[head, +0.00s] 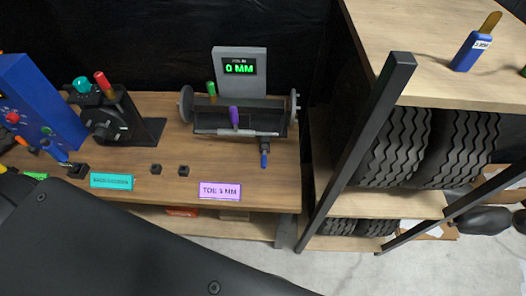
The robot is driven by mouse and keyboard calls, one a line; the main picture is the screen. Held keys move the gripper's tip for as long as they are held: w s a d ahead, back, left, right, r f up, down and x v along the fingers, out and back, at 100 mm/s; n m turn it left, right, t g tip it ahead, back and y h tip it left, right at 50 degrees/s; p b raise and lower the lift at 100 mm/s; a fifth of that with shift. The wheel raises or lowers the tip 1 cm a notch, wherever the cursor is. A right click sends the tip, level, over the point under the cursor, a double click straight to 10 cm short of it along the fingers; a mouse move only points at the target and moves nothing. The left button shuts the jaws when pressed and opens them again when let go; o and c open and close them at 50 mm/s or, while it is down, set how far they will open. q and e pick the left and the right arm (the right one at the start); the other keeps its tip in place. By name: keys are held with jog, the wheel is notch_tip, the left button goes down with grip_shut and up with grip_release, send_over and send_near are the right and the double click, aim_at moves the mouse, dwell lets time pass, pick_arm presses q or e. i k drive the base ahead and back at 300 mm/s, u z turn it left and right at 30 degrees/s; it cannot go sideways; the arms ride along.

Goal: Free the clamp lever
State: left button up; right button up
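No clamp lever is labelled, and I cannot tell which handle it is. A bench device with a rod between two discs (240,111) carries a purple handle (234,116) standing up at its middle. A green handle (211,89) stands behind its left end. A blue handle (264,158) hangs down at its front right. A sign behind it (240,68) reads "0 MM" in green. A black fixture (128,118) to the left has a red-tipped lever (103,81) and a teal knob (82,85). Neither of my grippers is in view.
The wooden bench (200,150) holds a blue box (42,100), a teal label (111,181) and a purple label "TOE: 3 MM" (220,190). A rack on the right, with a dark slanted post (357,150), holds tyres (400,145).

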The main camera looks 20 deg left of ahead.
aim_at(264, 147)
jog(key=z, duration=0.05)
jog(key=k, duration=1.05)
jog(key=z, duration=0.6)
